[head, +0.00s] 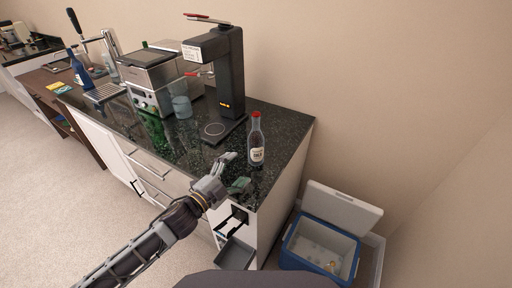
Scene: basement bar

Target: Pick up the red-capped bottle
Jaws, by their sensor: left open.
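The red-capped bottle (256,143) stands upright near the right end of the dark speckled counter (285,125). It is clear to dark, with a pale label and a red cap. My left gripper (229,167) reaches in from the lower left over the counter's front edge. It is open and empty, a little left of and in front of the bottle. A gap shows between its fingers and the bottle. My right gripper is not in view.
A black coffee machine (230,75) stands behind the bottle, with a blue-grey cup (182,106) and a steel appliance (150,75) to its left. A green item (239,185) lies near the gripper. A blue cooler (325,240) sits open on the floor at right.

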